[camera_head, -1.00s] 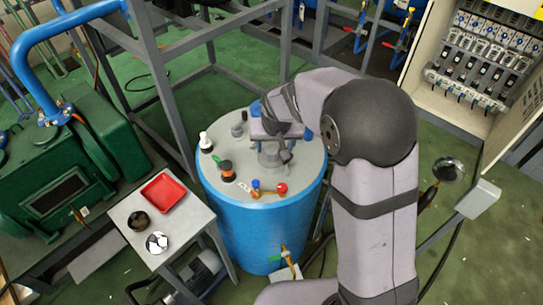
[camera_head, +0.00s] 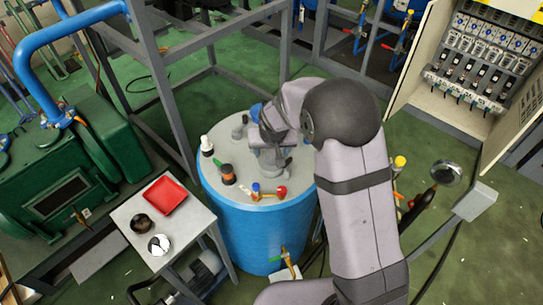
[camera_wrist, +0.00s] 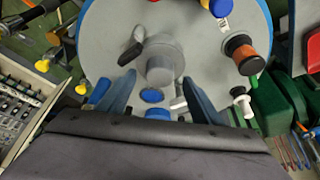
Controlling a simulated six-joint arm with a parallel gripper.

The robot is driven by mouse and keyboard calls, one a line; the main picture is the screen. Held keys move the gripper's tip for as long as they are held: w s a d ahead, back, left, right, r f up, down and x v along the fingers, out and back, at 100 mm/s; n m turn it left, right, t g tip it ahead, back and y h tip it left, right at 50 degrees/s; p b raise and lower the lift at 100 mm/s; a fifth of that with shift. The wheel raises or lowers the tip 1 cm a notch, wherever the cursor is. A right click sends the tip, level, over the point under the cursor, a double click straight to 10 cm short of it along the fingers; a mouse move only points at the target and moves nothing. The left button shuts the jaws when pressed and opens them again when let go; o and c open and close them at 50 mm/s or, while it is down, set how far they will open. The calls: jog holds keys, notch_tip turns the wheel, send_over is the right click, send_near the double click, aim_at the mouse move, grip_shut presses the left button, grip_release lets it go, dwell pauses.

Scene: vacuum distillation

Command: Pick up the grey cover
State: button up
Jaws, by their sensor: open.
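A blue tank (camera_head: 250,225) with a pale grey lid stands in the middle of the head view. On the lid is a round grey knob-like piece (camera_wrist: 160,62), which looks like the grey cover. In the head view it is mostly hidden by my gripper (camera_head: 268,138). I cannot tell the height gap. A grey handle-like part (camera_wrist: 131,52) sits beside it.
Around the lid stand an orange-black fitting (camera_head: 228,174), a white-topped fitting (camera_head: 206,143) and a red-knobbed valve (camera_head: 281,191). A small table (camera_head: 190,232) at left holds a red tray (camera_head: 165,196). An open electrical cabinet (camera_head: 480,60) stands at right.

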aim_at(271, 155)
jog(key=shift+p+x, duration=0.35)
jog(key=shift+x, duration=1.15)
jog(key=c, duration=1.3)
jog(key=shift+w+r, duration=0.1)
notch_tip(271, 155, up, 10)
jog(key=b, duration=0.2)
